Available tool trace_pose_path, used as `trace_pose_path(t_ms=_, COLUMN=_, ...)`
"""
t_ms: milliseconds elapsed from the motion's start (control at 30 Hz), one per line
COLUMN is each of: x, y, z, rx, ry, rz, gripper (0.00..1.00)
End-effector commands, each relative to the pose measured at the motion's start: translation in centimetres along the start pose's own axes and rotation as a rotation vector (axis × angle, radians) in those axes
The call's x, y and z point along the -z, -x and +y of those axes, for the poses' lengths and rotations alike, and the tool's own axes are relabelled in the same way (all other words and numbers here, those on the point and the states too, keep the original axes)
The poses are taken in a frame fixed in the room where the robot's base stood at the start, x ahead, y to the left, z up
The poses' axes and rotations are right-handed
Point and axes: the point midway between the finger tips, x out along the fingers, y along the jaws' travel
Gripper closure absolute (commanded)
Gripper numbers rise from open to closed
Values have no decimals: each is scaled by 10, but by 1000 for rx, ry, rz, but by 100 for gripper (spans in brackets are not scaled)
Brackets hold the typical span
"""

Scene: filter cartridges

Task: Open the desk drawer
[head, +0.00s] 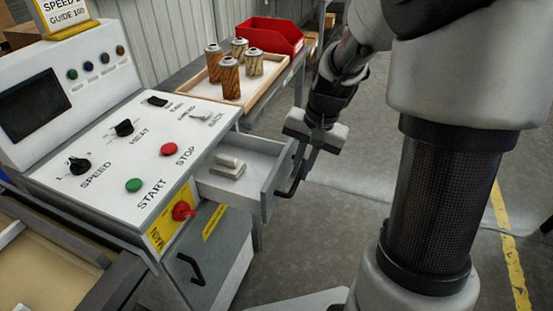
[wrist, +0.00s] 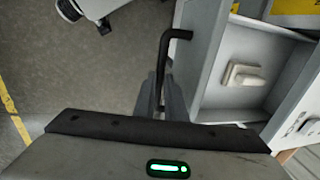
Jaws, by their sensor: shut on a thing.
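The desk drawer (head: 233,197) stands pulled out of the right side of the grey control desk. It is pale inside and holds a small beige block-like object (head: 228,166). The drawer interior also shows in the wrist view (wrist: 214,98), at the right. Its black bar handle (head: 296,176) is on the outer front; in the wrist view the handle (wrist: 166,55) runs down between my fingers. My gripper (head: 305,158) is shut on the handle, with its fingertips (wrist: 160,92) on either side of the bar. Part of the handle is hidden by my gripper.
The desk top (head: 125,150) carries knobs and buttons; a red knob (head: 183,210) is on its front. A lower door (head: 205,262) has a black handle. Behind, a wooden tray (head: 185,93) holds several cartridges near a red bin (head: 270,36). Floor beyond the drawer is clear.

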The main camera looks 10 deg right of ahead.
Motion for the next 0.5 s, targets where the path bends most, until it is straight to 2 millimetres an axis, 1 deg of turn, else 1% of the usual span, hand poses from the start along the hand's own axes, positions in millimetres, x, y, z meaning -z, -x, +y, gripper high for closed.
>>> trace_pose_path(t_ms=33, x=0, y=2, z=10, rx=0, ry=-5, rz=-1, gripper=100)
trace_pose_path(t_ms=100, x=0, y=4, z=20, rx=0, ry=-5, rz=0, gripper=100)
trace_pose_path(t_ms=200, x=0, y=6, z=31, rx=-1, ry=-2, rz=-1, gripper=100)
trace_pose_path(t_ms=333, x=0, y=8, z=41, rx=0, ry=-1, rz=-1, gripper=100)
trace_pose_path(t_ms=500, x=0, y=8, z=45, rx=0, ry=0, rz=-1, gripper=100)
